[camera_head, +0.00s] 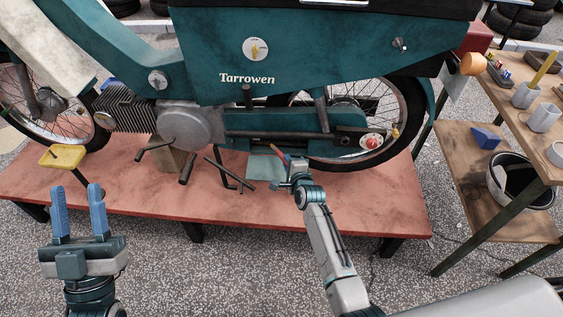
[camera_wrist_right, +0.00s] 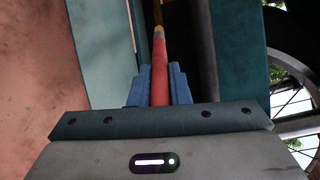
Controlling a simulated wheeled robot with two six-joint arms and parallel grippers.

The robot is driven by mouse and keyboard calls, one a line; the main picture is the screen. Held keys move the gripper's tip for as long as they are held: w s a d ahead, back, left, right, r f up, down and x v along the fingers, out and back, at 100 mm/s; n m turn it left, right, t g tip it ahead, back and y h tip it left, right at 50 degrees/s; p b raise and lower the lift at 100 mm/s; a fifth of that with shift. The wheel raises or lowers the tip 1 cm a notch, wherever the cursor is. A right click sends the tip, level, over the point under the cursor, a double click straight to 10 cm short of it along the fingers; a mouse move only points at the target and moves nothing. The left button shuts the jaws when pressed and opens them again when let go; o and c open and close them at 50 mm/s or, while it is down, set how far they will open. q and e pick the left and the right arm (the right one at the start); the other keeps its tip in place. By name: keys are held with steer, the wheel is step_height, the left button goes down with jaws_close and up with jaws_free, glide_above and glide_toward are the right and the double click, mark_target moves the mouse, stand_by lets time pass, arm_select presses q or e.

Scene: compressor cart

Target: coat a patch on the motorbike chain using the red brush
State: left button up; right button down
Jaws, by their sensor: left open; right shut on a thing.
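The teal motorbike (camera_head: 310,60) stands on a red bench top. Its teal chain guard (camera_head: 270,117) runs low toward the rear wheel; I cannot clearly pick out the chain. My right gripper (camera_head: 288,163) is beside the bike's lower frame, in front of the rear wheel. It is shut on the red brush (camera_head: 278,150). In the right wrist view, the brush's red handle (camera_wrist_right: 159,70) stands between the blue fingers (camera_wrist_right: 158,85), pointing up the picture; its far end is out of view. My left gripper (camera_head: 77,190) is open and empty in front of the bench.
The red bench top (camera_head: 350,210) is mostly bare along its front. A pale teal sheet (camera_head: 267,168) is near the right gripper. A yellow tray (camera_head: 62,157) is at the left. A wooden side table (camera_head: 490,60) with cups and a bucket (camera_head: 545,192) below are at the right.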

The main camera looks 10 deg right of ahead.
steer(key=s+d, duration=0.3)
steer(key=d, duration=0.8)
steer(key=shift+s+d, duration=0.2)
steer(key=shift+d, duration=0.1)
stand_by(0.8)
steer(key=s+a+p, duration=0.1)
steer(key=s+p, duration=0.2)
steer(key=s, duration=0.2)
steer(key=shift+s+a, duration=0.35)
steer(key=shift+s, duration=0.05)
